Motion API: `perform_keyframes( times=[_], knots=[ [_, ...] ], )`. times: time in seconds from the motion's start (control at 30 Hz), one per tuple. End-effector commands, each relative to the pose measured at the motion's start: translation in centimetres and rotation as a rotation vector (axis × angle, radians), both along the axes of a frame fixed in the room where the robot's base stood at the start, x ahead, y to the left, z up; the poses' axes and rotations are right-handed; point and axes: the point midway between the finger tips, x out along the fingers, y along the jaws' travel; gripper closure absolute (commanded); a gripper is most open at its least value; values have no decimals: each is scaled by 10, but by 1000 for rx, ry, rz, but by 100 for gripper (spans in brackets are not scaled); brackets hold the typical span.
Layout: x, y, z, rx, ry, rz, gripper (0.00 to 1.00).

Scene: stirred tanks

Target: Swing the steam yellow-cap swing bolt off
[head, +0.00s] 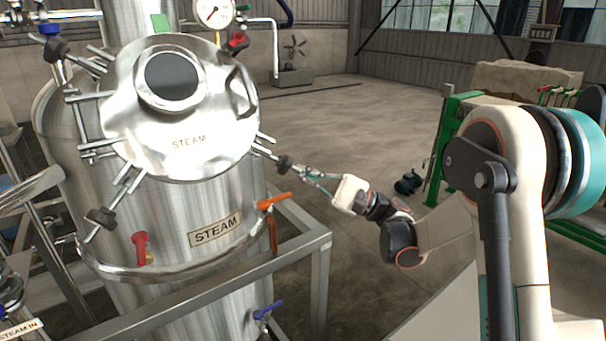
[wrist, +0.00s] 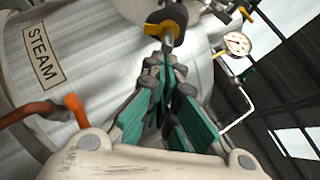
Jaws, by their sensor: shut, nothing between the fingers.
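The steel tank lid marked STEAM (head: 190,143) has several swing bolts around its rim. One bolt with a dark knob (head: 284,163) sticks out at the lid's lower right. In the wrist view the yellow-cap swing bolt (wrist: 161,29) shows a yellow ring, a dark knob and a steel tip pointing at my fingers. No yellow can be made out on it in the head view. My gripper (head: 303,171) is right beside the knob. In the wrist view my gripper (wrist: 166,75) has its teal-padded fingers shut and empty, just short of the bolt's tip. Whether they touch is unclear.
An orange valve handle (head: 274,201) is on the tank just below my gripper. A steel frame rail (head: 225,270) runs in front of the tank. A pressure gauge (head: 214,12) stands above the lid. Open floor (head: 340,120) lies right of the tank.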

Motion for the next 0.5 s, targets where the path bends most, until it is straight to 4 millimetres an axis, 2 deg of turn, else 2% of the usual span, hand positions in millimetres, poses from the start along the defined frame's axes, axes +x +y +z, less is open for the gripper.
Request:
perform_keyframes(
  times=[0.2, 0.5],
  knots=[
    [-2, -2, 2, -10, 4, -9, 100],
    [-17, -10, 10, -71, 32, -67, 100]
  ],
)
